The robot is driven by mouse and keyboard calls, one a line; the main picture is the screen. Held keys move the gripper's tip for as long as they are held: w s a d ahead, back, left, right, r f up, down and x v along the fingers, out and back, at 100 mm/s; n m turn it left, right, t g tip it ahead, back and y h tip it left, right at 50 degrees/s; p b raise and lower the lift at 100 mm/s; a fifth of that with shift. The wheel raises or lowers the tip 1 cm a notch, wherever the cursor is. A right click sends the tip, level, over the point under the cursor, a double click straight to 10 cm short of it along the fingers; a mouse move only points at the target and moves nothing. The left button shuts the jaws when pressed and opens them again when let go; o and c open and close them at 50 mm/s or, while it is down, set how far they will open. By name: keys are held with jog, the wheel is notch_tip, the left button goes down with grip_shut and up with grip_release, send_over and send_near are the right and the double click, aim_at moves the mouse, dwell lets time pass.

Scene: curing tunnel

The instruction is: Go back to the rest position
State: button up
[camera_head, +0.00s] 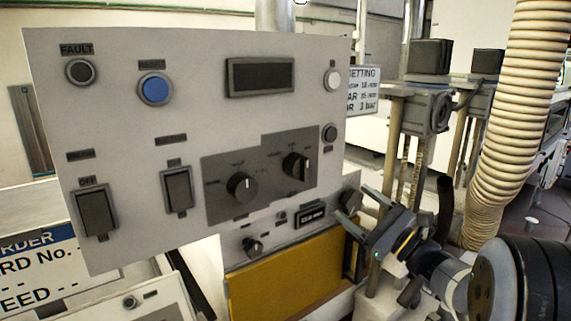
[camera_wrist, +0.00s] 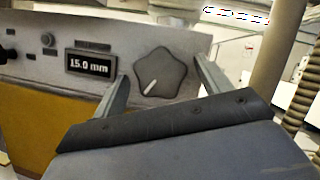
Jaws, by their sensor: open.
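My gripper (camera_head: 361,214) is at the lower right in the head view, in front of the lower panel (camera_head: 290,225) below the main control panel. In the wrist view my gripper (camera_wrist: 163,85) has its two fingers apart, one on each side of a grey star-shaped knob (camera_wrist: 161,73). The knob has a white pointer mark angled to the lower left. I cannot tell whether the fingers touch it. A dark display (camera_wrist: 90,65) left of the knob reads 15.0 mm. In the head view my gripper mostly hides the knob.
The large control panel (camera_head: 120,120) carries a blue button (camera_head: 155,88), two rotary knobs (camera_head: 241,185) and rocker switches (camera_head: 97,210). A yellow panel (camera_head: 285,285) lies below. A ribbed hose (camera_head: 515,110) hangs close to my arm at the right. A settings sign (camera_head: 364,90) stands behind.

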jog(key=b+v, duration=0.2)
jog(key=v, duration=0.9)
jog(key=p+x, duration=0.2)
jog(key=x, duration=0.9)
jog(key=shift+w, duration=0.1)
jog(key=n+g, duration=0.1)
jog(key=n, duration=0.2)
jog(key=shift+d+n+g+y+b, duration=0.1)
jog(key=shift+n+g+y+b, duration=0.25)
jog(key=shift+n+g+y, duration=0.05)
jog(key=n+g, duration=0.1)
jog(key=n, duration=0.2)
jog(key=n+g, duration=0.1)
jog(key=n, duration=0.3)
jog(key=n+g+h+b, duration=0.1)
jog(key=n, duration=0.2)
jog(key=shift+r+g, duration=0.3)
jog(key=n+h, duration=0.1)
jog(key=n, duration=0.1)
jog(key=n+g+h, duration=0.1)
jog(key=n, duration=0.2)
jog(key=shift+r, duration=0.2)
jog(key=n+h, duration=0.2)
jog(key=n, duration=0.2)
jog(key=shift+p, duration=0.3)
